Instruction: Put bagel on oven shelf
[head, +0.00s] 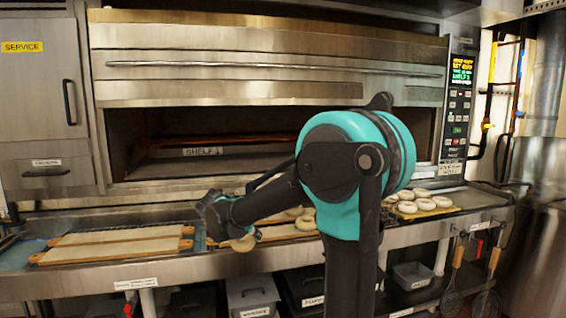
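The oven's open chamber (150,172) spans the back, with a shelf inside labelled "SHELF 1" (203,152). My gripper (232,228) is low over the counter in front of the oven, left of the middle. A pale bagel (243,244) shows right at its lower end. I cannot tell whether the fingers hold this bagel or it rests on the wooden board (272,236) there. More bagels (306,222) lie on that board, partly hidden by my arm. The fingers are too small and dark to read.
Two long wooden boards (115,250) without bagels lie on the counter at left. Several bagels (407,207) sit on a board at right, beyond my arm. A control panel (459,95) is right of the oven. Bins (252,292) stand below the counter.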

